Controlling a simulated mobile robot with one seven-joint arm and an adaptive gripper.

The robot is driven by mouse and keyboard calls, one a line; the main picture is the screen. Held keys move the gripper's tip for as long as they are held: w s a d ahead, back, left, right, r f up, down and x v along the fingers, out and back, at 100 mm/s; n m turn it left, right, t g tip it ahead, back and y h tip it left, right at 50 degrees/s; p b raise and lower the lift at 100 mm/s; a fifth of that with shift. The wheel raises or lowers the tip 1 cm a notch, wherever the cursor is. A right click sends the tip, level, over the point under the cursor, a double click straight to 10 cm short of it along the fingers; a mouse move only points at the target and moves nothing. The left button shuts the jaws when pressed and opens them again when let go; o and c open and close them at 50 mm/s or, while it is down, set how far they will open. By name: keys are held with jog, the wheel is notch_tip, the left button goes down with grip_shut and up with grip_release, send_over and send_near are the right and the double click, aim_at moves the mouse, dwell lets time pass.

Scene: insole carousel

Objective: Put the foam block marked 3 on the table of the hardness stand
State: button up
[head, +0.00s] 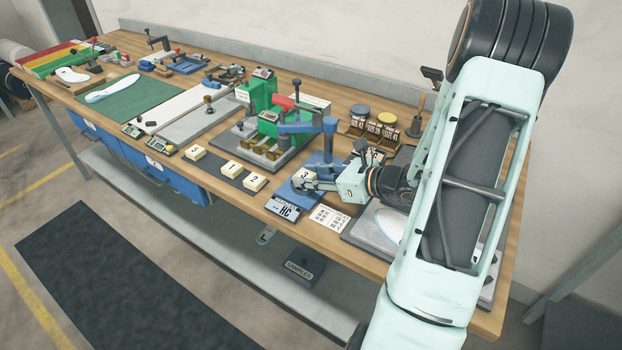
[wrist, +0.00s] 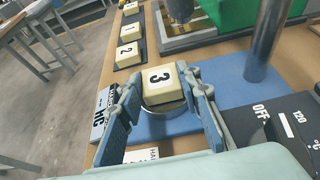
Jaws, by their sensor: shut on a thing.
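The foam block marked 3 (wrist: 162,83) is a cream block with a black 3 on its top; it also shows in the head view (head: 306,175). My gripper (wrist: 165,100) is shut on it, one finger on each side. The hardness stand (head: 328,150) is blue, with a post and a head arm above. Its round grey table (wrist: 163,108) shows below the block in the wrist view. The block looks level and over that table. I cannot tell whether it touches it. In the head view my gripper (head: 303,186) partly hides the block and table.
Foam blocks marked 1 (head: 231,167) and 2 (head: 254,181) stand on a dark strip to the left, with another cream block (head: 196,153) beyond. The HC display (head: 284,207) is in front of the stand. The stand's post (wrist: 266,40) rises close behind. A green machine (head: 272,125) is behind left.

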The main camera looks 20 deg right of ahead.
jog(key=shift+r, duration=0.1)
jog(key=o, duration=0.3)
jog(key=shift+f, duration=0.25)
jog(key=o, duration=0.5)
jog(key=shift+r, duration=0.1)
jog(key=shift+r, duration=0.15)
jog(key=shift+s+d+r, duration=0.1)
jog(key=shift+s+d, duration=0.1)
jog(key=v, duration=1.1)
jog(key=shift+s+d, duration=0.1)
jog(key=shift+s, duration=0.15)
